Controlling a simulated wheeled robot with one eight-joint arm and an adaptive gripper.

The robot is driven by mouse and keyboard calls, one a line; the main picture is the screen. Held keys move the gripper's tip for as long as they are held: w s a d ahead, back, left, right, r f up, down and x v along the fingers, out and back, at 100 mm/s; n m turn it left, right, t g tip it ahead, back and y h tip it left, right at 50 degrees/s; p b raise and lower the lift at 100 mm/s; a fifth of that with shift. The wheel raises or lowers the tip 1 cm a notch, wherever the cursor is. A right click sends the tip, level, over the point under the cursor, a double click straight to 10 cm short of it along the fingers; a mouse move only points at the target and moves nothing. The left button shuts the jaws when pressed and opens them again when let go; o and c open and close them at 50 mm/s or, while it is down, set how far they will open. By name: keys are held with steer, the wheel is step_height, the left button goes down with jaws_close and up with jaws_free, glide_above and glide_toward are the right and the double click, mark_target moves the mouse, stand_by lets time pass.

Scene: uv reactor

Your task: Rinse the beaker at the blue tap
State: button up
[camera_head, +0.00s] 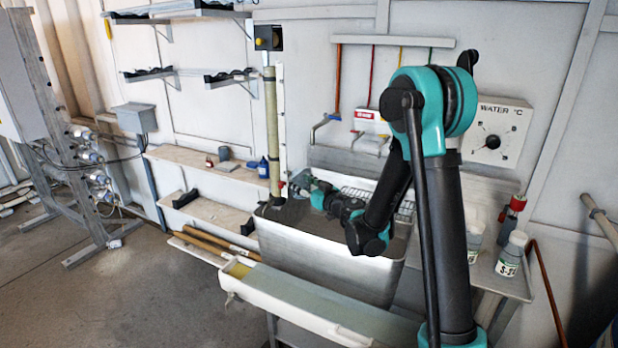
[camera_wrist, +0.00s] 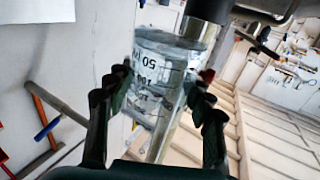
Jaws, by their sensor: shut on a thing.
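The beaker (camera_wrist: 158,75) is clear glass with dark volume marks. It sits between the fingers of my gripper (camera_wrist: 162,92), which is shut on it. Its marks appear upside down in the wrist view. I cannot tell whether it holds liquid. In the head view my gripper (camera_head: 303,186) reaches left over the grey basin, close to the upright pipe, and the beaker is too small to make out clearly. A blue handle (camera_wrist: 47,130) shows left in the wrist view.
The grey basin (camera_head: 310,240) stands below my gripper. An upright yellowish pipe (camera_head: 271,130) rises beside it.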

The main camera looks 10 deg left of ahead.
mark_target(294, 178)
steer(key=shift+s+a+r, duration=0.3)
steer(key=shift+s+r, duration=0.35)
steer(key=shift+s, duration=0.1)
steer(key=shift+s+a+r, duration=0.3)
steer(key=shift+s+r, duration=0.4)
steer(key=shift+s, duration=0.1)
steer(key=shift+s+a+r, duration=0.3)
steer(key=shift+s+r, duration=0.35)
steer(key=shift+s, duration=0.1)
steer(key=shift+s+d, duration=0.1)
